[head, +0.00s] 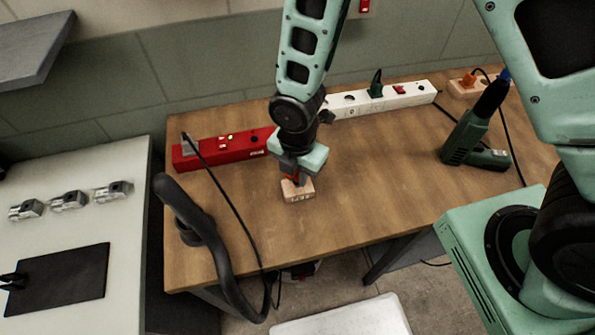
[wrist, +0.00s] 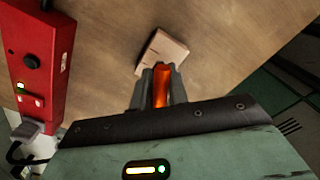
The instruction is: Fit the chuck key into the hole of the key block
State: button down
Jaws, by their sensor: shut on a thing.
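The key block (head: 299,193) is a small pale wooden block on the brown table, directly below my gripper (head: 294,179). In the wrist view, the block (wrist: 167,50) lies just beyond the fingertips, turned at an angle. My gripper (wrist: 161,72) is shut on the orange chuck key (wrist: 161,88), which sits between the two grey fingers. The key's lower end and the block's hole are hidden by the fingers, so I cannot tell whether the key is in the hole or above it.
A red power strip (head: 235,149) lies behind and left of the block; a white strip (head: 402,97) runs further right. A green drill (head: 468,137) stands at the right. A black curved hose (head: 218,255) rises at the table's left front.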

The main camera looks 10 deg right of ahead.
jog(key=shift+f+b, duration=0.55)
jog(key=shift+f, duration=0.2)
jog(key=c, duration=1.3)
grip_release()
jog(key=shift+r, duration=0.1)
jog(key=shift+r+p, duration=2.1)
jog(key=shift+r, duration=0.35)
